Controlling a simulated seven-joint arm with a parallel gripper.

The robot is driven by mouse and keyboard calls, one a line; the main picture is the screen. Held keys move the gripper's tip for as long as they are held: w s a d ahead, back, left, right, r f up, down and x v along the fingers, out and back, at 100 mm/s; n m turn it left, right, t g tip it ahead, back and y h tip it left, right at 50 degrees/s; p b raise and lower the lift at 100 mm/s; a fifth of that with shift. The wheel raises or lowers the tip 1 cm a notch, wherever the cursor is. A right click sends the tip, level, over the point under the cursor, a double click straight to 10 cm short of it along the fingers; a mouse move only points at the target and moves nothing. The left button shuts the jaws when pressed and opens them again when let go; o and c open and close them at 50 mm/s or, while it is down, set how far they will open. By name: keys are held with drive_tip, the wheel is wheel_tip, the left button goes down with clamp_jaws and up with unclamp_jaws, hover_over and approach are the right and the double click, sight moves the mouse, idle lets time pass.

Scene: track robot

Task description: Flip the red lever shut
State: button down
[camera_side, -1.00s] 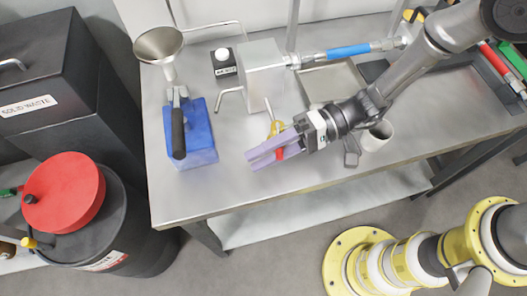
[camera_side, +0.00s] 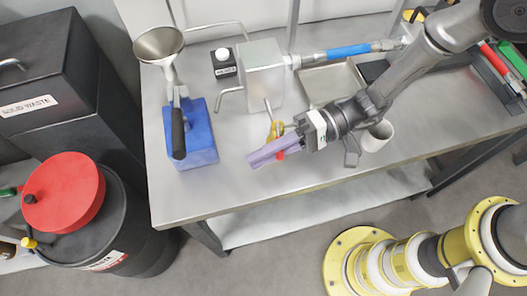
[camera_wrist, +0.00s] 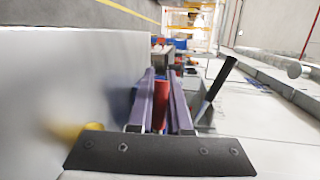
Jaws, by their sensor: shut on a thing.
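The red lever (camera_side: 281,155) shows as a small red patch at my purple fingers, below a yellow fitting (camera_side: 274,130) near the metal box. In the wrist view, the red lever (camera_wrist: 160,104) lies between the two purple fingers. My gripper (camera_side: 256,160) is shut on it, with its fingers reaching past it to the left above the bench. My gripper (camera_wrist: 163,74) also shows in the wrist view. Most of the lever is hidden by the fingers.
The metal box (camera_side: 262,75) stands behind the fitting. A blue block with a black-handled tool (camera_side: 178,132) and a funnel (camera_side: 158,45) stand to the left. A white cup (camera_side: 378,137) is close to my wrist at right. The bench front (camera_side: 300,187) is clear.

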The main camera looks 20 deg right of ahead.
idle(0.9)
drive_tip(key=shift+s+d+n+g+h, duration=0.35)
drive_tip(key=shift+n+g, duration=0.35)
drive_tip(key=shift+g, duration=0.3)
drive_tip(key=shift+s+d+n+g+h, duration=0.1)
drive_tip(key=shift+d+n+g+h, duration=0.25)
drive_tip(key=shift+n+g, duration=0.5)
drive_tip(key=shift+d, duration=0.1)
drive_tip(key=c, duration=0.8)
unclamp_jaws()
drive_tip(key=shift+c, duration=0.2)
drive_tip(key=v, duration=1.4)
drive_tip(key=shift+f, duration=0.15)
